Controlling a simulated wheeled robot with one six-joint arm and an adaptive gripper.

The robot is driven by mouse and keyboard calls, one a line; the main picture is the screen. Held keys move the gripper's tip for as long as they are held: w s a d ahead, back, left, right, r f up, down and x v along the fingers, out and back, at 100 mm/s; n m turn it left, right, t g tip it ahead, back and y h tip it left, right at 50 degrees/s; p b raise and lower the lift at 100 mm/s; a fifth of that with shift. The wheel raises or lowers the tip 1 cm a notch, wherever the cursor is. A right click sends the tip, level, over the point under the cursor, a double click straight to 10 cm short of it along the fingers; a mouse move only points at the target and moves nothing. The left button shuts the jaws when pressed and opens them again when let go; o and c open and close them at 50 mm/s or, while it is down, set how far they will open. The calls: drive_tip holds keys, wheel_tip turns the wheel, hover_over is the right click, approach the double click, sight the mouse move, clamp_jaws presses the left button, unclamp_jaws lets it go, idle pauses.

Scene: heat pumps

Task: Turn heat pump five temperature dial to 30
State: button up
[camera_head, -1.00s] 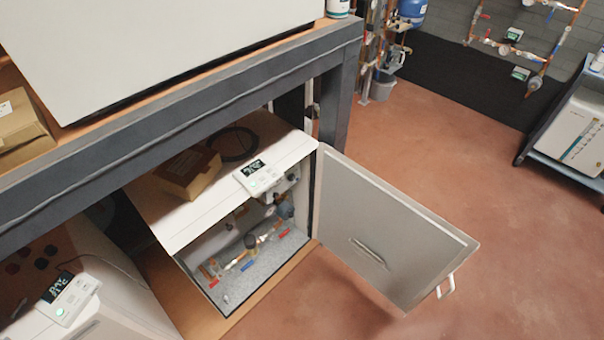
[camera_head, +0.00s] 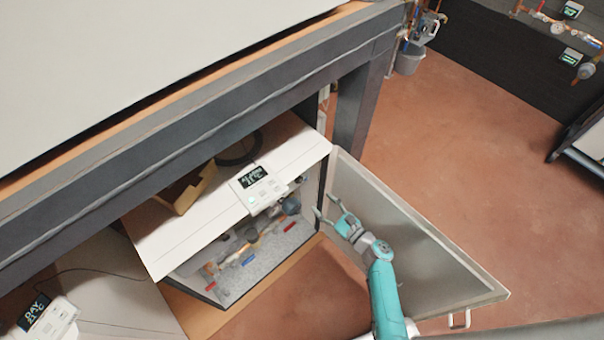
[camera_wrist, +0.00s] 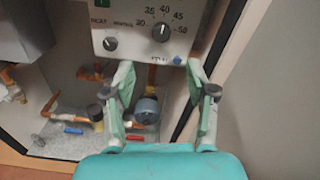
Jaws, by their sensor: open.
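The white heat pump (camera_head: 215,222) stands under the bench with its front door (camera_head: 400,235) swung open. In the wrist view, a white control panel (camera_wrist: 135,14) is at the top centre. It carries the temperature dial (camera_wrist: 161,32), a dark knob with a scale of about 30 to 50; its exact setting is too small to tell. A smaller knob (camera_wrist: 110,43) is to its left. My gripper (camera_head: 328,208) is between the cabinet opening and the door. Its open, empty fingers (camera_wrist: 160,70) are just below the dial in the wrist view, apart from the knob. The panel face is hidden in the head view.
The open door stands close on the right of my arm. Pipes and valves (camera_wrist: 97,115) fill the lower cabinet. A display unit (camera_head: 257,190) sits on the cabinet's top edge. A bench leg (camera_head: 355,110) stands behind. The red floor (camera_head: 460,130) to the right is clear.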

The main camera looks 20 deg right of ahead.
sight(301, 181)
drive_tip(key=x, duration=1.1)
drive_tip(key=shift+d, duration=0.15)
clamp_jaws()
